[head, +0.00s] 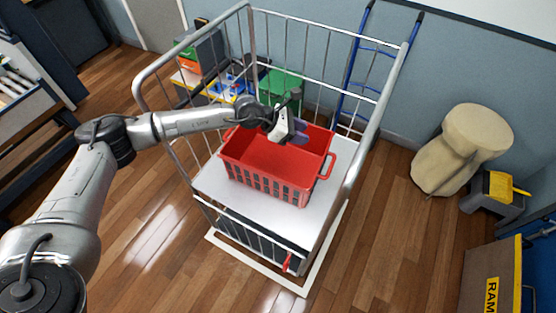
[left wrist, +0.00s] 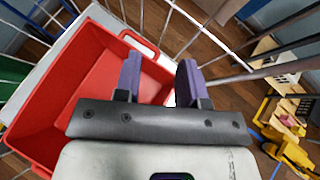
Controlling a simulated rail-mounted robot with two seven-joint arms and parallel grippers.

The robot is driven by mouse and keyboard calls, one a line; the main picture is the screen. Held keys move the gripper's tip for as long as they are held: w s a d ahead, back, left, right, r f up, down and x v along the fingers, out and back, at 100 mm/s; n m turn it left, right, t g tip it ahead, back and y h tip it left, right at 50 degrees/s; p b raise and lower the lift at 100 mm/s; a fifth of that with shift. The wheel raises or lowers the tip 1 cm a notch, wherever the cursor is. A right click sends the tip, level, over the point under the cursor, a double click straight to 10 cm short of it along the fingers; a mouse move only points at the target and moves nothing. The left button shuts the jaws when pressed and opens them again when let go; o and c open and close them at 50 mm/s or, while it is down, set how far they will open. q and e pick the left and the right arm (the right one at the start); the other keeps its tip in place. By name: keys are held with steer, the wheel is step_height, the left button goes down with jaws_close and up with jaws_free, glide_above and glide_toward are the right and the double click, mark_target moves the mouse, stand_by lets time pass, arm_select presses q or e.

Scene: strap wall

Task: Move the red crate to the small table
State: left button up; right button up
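The red crate (head: 275,165) is empty and stands upright on the white deck (head: 225,190) of a wire cage trolley. It also shows at the left of the left wrist view (left wrist: 75,85). My left gripper (head: 299,131) is at the crate's far side, by the rim. In the left wrist view its two purple fingers (left wrist: 160,80) are apart, with part of the crate's rim seen between them. I cannot tell whether they touch it. My right gripper is in neither view. I cannot make out a small table for certain.
The trolley's wire sides (head: 375,130) rise around the crate, with a low front rail. Behind stand a green bin (head: 282,88) and a blue hand truck (head: 362,60). A beige sack (head: 462,150) stands to the right. Wooden floor (head: 385,245) is clear at the front right.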

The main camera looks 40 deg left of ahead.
arm_select(q)
steer(key=s+a+f+m+g+y, duration=0.5)
steer(key=s+a+f+g+y, duration=0.25)
steer(key=a+f, duration=0.3)
step_height(320, 180, down, 12)
steer(key=d, duration=0.1)
steer(key=shift+d+f+h, duration=0.15)
steer(key=shift+d+h, duration=0.15)
steer(key=shift+h, duration=0.05)
steer(key=shift+t, duration=0.25)
jaws_close()
stand_by(1.0)
